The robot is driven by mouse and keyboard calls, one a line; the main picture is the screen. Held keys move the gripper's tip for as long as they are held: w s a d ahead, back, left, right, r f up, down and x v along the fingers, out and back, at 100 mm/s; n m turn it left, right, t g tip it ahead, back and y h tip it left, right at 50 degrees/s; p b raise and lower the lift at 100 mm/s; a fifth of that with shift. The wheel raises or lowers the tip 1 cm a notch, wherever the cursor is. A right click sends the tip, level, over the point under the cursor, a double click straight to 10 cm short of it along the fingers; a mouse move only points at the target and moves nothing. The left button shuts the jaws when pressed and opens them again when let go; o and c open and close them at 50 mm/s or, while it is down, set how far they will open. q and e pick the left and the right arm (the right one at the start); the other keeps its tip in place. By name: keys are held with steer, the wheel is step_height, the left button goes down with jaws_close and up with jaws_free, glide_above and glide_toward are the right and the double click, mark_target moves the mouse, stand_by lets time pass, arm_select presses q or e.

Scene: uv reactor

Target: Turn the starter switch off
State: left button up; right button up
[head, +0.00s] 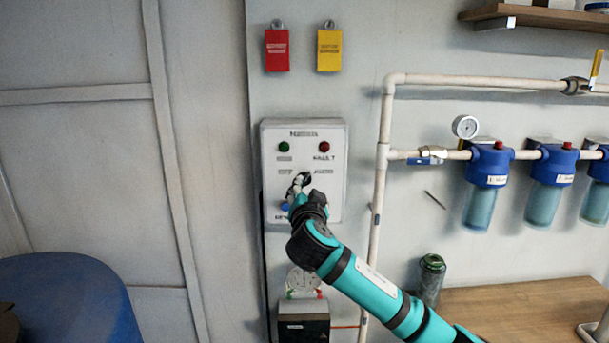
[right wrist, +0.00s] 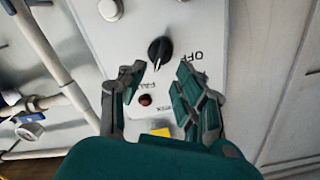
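The white control panel (head: 334,205) is on the wall in the head view, with a green lamp (head: 284,147) and a red lamp (head: 324,147) near its top. My right gripper (head: 300,182) is in front of the panel's middle and partly hides the switch. In the right wrist view, the black rotary switch (right wrist: 160,50) has a pale pointer mark, and the word OFF shows to its right. My right gripper (right wrist: 160,72) is open there, its fingers apart on either side of the switch in the picture. Contact cannot be told. My left gripper is not in view.
A blue button (head: 284,206) is low on the panel. A white pipe (head: 378,190) runs up close to the panel's right, with blue filters (head: 487,165) beyond. Red (head: 277,50) and yellow (head: 329,50) tags hang above. A blue barrel (head: 65,295) stands at lower left.

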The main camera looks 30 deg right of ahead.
mark_target(306, 180)
steer(key=p+x, duration=0.1)
steer(key=x, duration=0.3)
steer(key=shift+w+d+r, duration=0.1)
steer(key=shift+d+r, duration=0.1)
steer(key=shift+d, duration=0.05)
steer(key=shift+w+d+f+p, duration=0.1)
steer(key=shift+w+d+p, duration=0.2)
steer(key=shift+w, duration=0.25)
jaws_close()
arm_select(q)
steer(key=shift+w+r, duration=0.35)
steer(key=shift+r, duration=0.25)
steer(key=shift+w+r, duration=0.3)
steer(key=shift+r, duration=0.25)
arm_select(e)
steer(key=shift+f, duration=0.1)
